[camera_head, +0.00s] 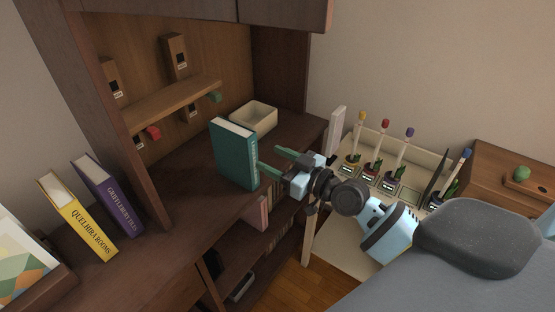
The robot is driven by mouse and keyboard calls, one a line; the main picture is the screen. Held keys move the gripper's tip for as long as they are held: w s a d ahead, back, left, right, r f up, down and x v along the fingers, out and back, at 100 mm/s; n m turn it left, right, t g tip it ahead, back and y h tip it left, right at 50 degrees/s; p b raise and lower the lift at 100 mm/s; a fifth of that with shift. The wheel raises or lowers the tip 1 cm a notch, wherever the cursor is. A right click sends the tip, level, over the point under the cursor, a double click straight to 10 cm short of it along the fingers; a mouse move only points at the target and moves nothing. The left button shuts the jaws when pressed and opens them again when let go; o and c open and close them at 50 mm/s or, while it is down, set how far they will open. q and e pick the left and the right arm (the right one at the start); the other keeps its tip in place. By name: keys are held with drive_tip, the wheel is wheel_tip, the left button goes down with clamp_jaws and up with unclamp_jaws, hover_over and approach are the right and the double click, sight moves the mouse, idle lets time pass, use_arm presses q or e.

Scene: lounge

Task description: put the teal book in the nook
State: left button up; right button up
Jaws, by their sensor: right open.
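The teal book (232,155) stands upright on the dark wood cabinet top, its spine towards the right. My right gripper (270,162) is just right of the book, with its fingers apart and pointing at the spine side. I cannot tell whether a fingertip touches the book. The wood-backed nook (215,62) opens in the cabinet behind the book, between dark side panels. My left gripper is out of view.
A cream tray (253,118) sits behind the book. A small shelf (165,105) with wooden blocks is at the nook's left. Yellow (75,215) and purple (110,195) books stand at left.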

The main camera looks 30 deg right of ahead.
idle(0.4)
drive_tip(key=s+a+f+m+g+h, duration=0.1)
drive_tip(key=s+f, duration=0.3)
drive_tip(key=f, duration=0.3)
drive_tip(key=s+a+f+g+h, duration=0.1)
drive_tip(key=s+a+f, duration=0.1)
drive_tip(key=s+f, duration=0.3)
drive_tip(key=s+a+f+g+h, duration=0.1)
drive_tip(key=s+a+f+g, duration=0.1)
drive_tip(key=s+f, duration=0.4)
drive_tip(key=s+a+f+m+g+h, duration=0.1)
drive_tip(key=s+f, duration=0.5)
drive_tip(key=s, duration=0.9)
drive_tip(key=s+a+f+g+h, duration=0.1)
drive_tip(key=s+f+g, duration=0.3)
drive_tip(key=s, duration=0.6)
wheel_tip(320, 180, down, 3)
drive_tip(key=shift+s+a+r+m, duration=0.1)
drive_tip(key=shift+s+a+m, duration=0.25)
drive_tip(key=shift+a, duration=0.5)
drive_tip(key=shift+w, duration=0.15)
